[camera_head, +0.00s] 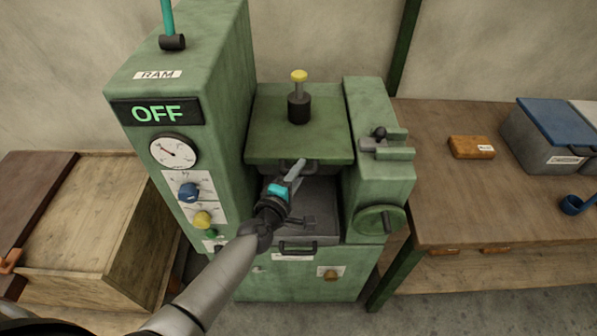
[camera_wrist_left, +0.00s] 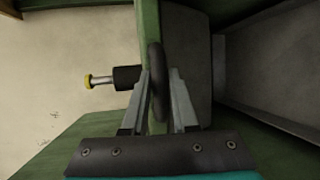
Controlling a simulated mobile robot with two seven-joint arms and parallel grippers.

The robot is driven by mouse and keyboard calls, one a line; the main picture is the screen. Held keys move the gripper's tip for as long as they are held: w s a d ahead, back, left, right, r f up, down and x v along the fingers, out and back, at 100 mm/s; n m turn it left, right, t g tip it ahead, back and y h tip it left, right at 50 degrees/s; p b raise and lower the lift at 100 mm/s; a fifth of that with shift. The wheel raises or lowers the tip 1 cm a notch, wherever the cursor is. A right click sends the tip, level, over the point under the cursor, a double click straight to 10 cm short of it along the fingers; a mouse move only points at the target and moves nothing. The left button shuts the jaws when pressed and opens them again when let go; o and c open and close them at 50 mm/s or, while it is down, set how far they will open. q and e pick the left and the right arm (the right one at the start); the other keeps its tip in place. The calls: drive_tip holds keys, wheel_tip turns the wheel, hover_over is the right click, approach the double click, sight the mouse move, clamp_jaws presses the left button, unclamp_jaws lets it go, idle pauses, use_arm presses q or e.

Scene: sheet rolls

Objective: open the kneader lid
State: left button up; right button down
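The green kneader lid (camera_head: 325,140) covers the top of the machine and carries a black post with a yellow knob. Its dark loop handle (camera_wrist_left: 157,85) is on the front edge and partly hidden by my gripper in the head view. My left gripper (camera_head: 299,168) reaches this handle from the front. In the left wrist view, the fingers of my left gripper (camera_wrist_left: 160,78) stand close on both sides of the handle and appear shut on it. Whether the lid is raised is hard to tell. My right gripper is not in view.
A ram housing (camera_head: 185,75) reading OFF rises left of the lid. A green block with a latch (camera_head: 385,145) and a handwheel (camera_head: 380,219) flank the right. A grey recess (camera_head: 320,190) opens below the lid. A wooden table (camera_head: 440,200) stands right, a wooden crate (camera_head: 100,215) left.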

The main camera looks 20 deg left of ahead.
use_arm(q)
clamp_jaws()
idle(1.2)
